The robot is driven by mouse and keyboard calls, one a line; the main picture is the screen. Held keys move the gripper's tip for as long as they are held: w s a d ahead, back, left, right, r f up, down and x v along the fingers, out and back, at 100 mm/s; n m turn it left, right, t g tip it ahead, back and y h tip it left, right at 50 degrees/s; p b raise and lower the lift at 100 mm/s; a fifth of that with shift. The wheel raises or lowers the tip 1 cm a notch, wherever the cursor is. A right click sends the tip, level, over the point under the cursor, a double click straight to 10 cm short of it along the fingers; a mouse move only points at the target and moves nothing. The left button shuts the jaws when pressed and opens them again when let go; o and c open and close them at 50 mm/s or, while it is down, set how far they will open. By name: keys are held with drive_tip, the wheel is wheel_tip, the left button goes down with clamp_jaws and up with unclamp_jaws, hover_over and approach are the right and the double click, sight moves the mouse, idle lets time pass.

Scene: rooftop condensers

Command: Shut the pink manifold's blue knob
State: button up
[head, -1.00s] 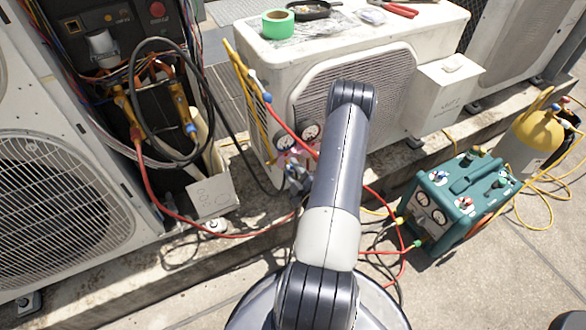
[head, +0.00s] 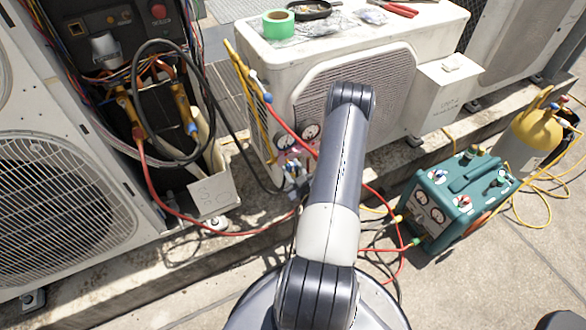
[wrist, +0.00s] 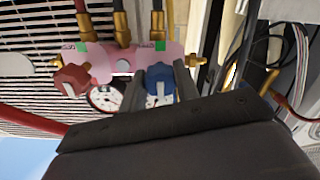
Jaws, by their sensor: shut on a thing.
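The pink manifold (wrist: 123,64) shows upside down in the wrist view, with hoses on brass fittings and a red knob (wrist: 71,80) at its left. Its blue knob (wrist: 158,88) sits at the right, between the two fingers of my gripper (wrist: 160,82). The fingers are shut on the blue knob, one on each side. A gauge (wrist: 105,97) shows between the knobs, partly hidden by my gripper. In the head view the manifold (head: 291,153) hangs at the white condenser's left corner, with two gauges above it, and my arm hides part of it.
A white condenser (head: 268,70) stands behind the manifold, with green tape (head: 278,23) and red-handled pliers (head: 400,8) on top. A red hose (head: 165,205) runs low across the left. A teal machine (head: 450,205) and a yellow cylinder (head: 540,130) stand at the right.

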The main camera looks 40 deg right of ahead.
drive_tip(key=shift+f, duration=0.1)
idle(0.4)
drive_tip(key=o, duration=1)
drive_tip(key=p+v, duration=0.1)
drive_tip(key=v, duration=1)
drive_tip(key=shift+a, duration=0.1)
drive_tip(key=shift+w, duration=0.2)
drive_tip(key=shift+b+x, duration=0.45)
drive_tip(key=shift+x, duration=4.9)
drive_tip(key=shift+s, duration=0.1)
